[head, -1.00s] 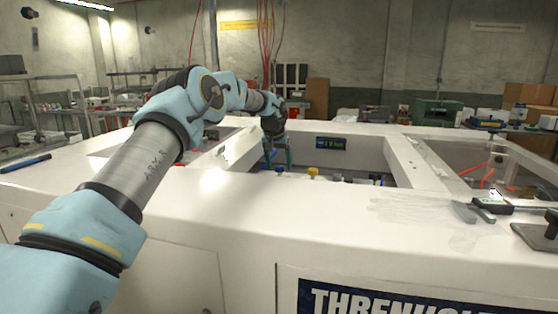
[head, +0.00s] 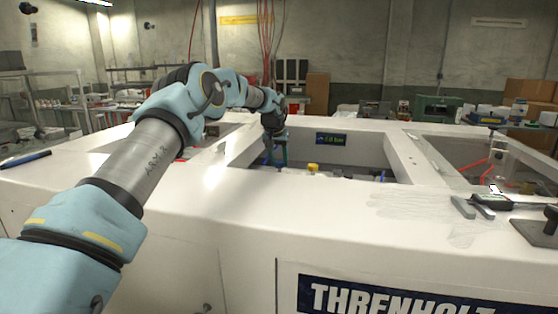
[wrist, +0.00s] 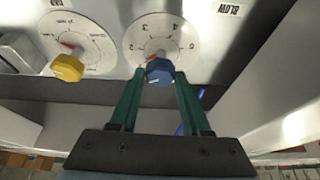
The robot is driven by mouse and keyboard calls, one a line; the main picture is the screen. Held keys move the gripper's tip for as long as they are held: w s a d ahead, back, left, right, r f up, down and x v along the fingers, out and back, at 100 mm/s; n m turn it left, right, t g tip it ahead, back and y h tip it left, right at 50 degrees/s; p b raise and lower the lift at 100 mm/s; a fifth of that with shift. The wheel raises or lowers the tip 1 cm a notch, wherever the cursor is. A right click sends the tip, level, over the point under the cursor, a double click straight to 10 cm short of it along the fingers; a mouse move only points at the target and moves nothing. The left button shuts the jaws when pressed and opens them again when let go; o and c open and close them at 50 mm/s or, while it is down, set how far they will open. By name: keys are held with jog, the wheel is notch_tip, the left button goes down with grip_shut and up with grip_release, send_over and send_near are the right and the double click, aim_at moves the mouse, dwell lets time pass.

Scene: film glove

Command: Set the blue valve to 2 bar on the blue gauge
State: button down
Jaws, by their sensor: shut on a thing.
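The blue valve (wrist: 160,72) is a faceted blue knob on a round white dial plate (wrist: 140,33) in the wrist view. The plate has printed numbers and a red mark shows behind the knob. My gripper (wrist: 160,78) has its two green fingers on either side of the knob, shut on it. In the head view my gripper (head: 275,152) reaches down into an opening of the white bench, and the blue valve is hidden there. The blue gauge (head: 331,139) is a dark blue display with green digits on the opening's far wall; its digits are too small to read surely.
A yellow knob (wrist: 67,67) on its own dial sits left of the blue valve, and its top shows in the head view (head: 313,168). White walls of the bench (head: 240,200) surround the opening. Dark tools (head: 490,201) lie on the right.

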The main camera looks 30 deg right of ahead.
aim_at(278, 162)
jog(key=shift+m, duration=0.4)
jog(key=shift+w+a+m+g+h, duration=0.1)
jog(key=shift+m+g+h, duration=0.3)
jog(key=shift+m, duration=0.85)
jog(key=shift+w+m+g+h, duration=0.1)
jog(key=shift+m+g, duration=0.5)
jog(key=shift+m, duration=0.65)
jog(key=shift+c, duration=1.8)
grip_release()
notch_tip(278, 162, up, 10)
